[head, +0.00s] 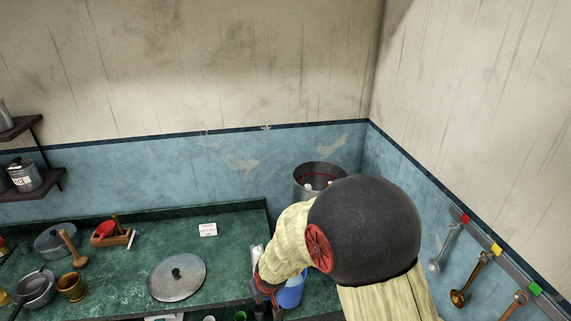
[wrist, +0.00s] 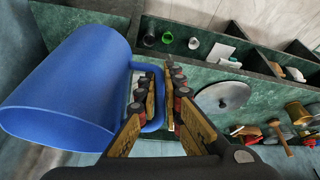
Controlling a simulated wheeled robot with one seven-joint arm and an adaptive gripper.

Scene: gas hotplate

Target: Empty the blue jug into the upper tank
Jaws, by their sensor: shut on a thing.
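My gripper (wrist: 158,85) is shut on the jug's loop handle. In the head view only part of the jug (head: 291,293) shows, low beneath my arm, with my gripper (head: 266,290) at its left side. Its contents cannot be seen. The upper tank (head: 318,170) is a grey metal cylinder with an open top and a red line inside, in the back corner. My arm hides its lower right part. The jug is lower and nearer than the tank.
Ladles (head: 478,280) hang on the right wall. Small cups (wrist: 167,38) stand in an open compartment in the wrist view.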

